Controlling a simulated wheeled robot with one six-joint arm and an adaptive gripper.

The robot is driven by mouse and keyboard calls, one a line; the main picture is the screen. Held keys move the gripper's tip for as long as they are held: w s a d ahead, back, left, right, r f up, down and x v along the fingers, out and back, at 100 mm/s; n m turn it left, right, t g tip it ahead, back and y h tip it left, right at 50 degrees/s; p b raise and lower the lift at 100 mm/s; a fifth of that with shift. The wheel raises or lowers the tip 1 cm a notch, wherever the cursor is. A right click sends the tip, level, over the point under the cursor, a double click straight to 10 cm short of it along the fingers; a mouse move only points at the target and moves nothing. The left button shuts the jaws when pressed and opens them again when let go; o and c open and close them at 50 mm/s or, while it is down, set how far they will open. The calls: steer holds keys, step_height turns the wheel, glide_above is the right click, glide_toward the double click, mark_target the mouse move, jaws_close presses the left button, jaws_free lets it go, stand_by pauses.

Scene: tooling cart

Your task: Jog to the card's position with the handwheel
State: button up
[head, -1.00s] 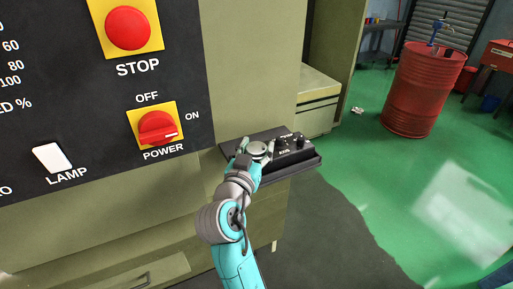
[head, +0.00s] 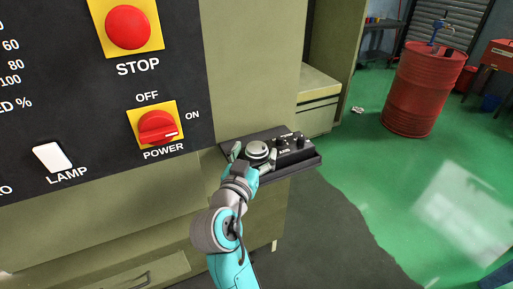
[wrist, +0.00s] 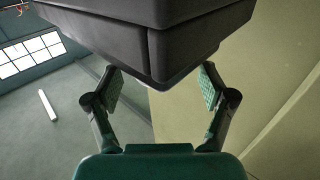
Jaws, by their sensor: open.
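The handwheel (head: 257,149) is a round grey-silver dial on top of a black control box (head: 310,161) mounted at the machine's side. My gripper (head: 250,157) is at the near-left side of the handwheel, with its fingers spread apart. One finger shows left of the wheel and the other at its lower right; I cannot tell whether either touches it. In the wrist view my gripper (wrist: 160,88) is open, and the dark box (wrist: 150,45) fills the top, its corner reaching between the fingertips. The handwheel is hidden there. I see no card or position readout in either view.
Two small black knobs (head: 299,140) sit on the box right of the handwheel. The dark panel on the left carries a red STOP button (head: 128,27), a red POWER switch (head: 158,127) and a white LAMP switch (head: 52,156). A red drum (head: 422,95) stands on open green floor.

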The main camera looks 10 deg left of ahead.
steer(key=s+a, duration=0.1)
steer(key=s, duration=0.9)
steer(key=shift+a, duration=0.25)
steer(key=s+d+f+n+g+y, duration=0.1)
steer(key=d+f+n+y, duration=0.1)
steer(key=d+f, duration=0.4)
steer(key=s+d+f+n+y, duration=0.1)
steer(key=s+d+f+n, duration=0.15)
steer(key=f, duration=0.65)
steer(key=s+d+f+n+g+y, duration=0.2)
steer(key=s+d+f, duration=0.6)
steer(key=d+f, duration=0.1)
steer(key=s+d+r+m, duration=0.1)
steer(key=s+d, duration=0.2)
steer(key=s, duration=0.6)
steer(key=s+d+m+h, duration=0.1)
steer(key=s+d, duration=0.3)
steer(key=s, duration=0.4)
steer(key=s+d+r+m+h, duration=0.1)
steer(key=s+d, duration=0.3)
steer(key=s, duration=0.5)
steer(key=shift+s+r+m, duration=0.35)
steer(key=shift+m, duration=0.5)
